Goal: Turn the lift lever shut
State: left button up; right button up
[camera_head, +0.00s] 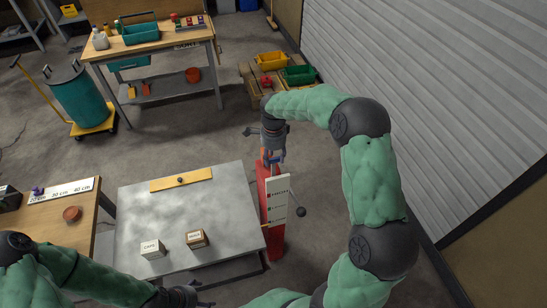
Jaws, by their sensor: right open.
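A red post (276,245) stands at the right end of the grey metal table. A white panel (277,203) with several small marked rows is on its front. A lever with a black ball knob (301,211) sticks out to the right of the panel. My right gripper (274,163) is open and points down at the top of the post, above and left of the knob. It hides the post's top; I cannot tell whether it touches. My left gripper (203,294) is at the bottom edge, fingers apart and empty, well away from the lever.
The grey table (150,215) holds a yellow bar (181,180) and two labelled blocks, one white (152,249) and one brown (196,238). A wooden table (75,238) stands at left. Yellow (271,61) and green (298,75) bins lie behind. A ribbed shutter wall (440,90) bounds the right.

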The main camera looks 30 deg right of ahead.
notch_tip(320, 180, up, 11)
jog(key=shift+r, duration=0.15)
dwell(0.7)
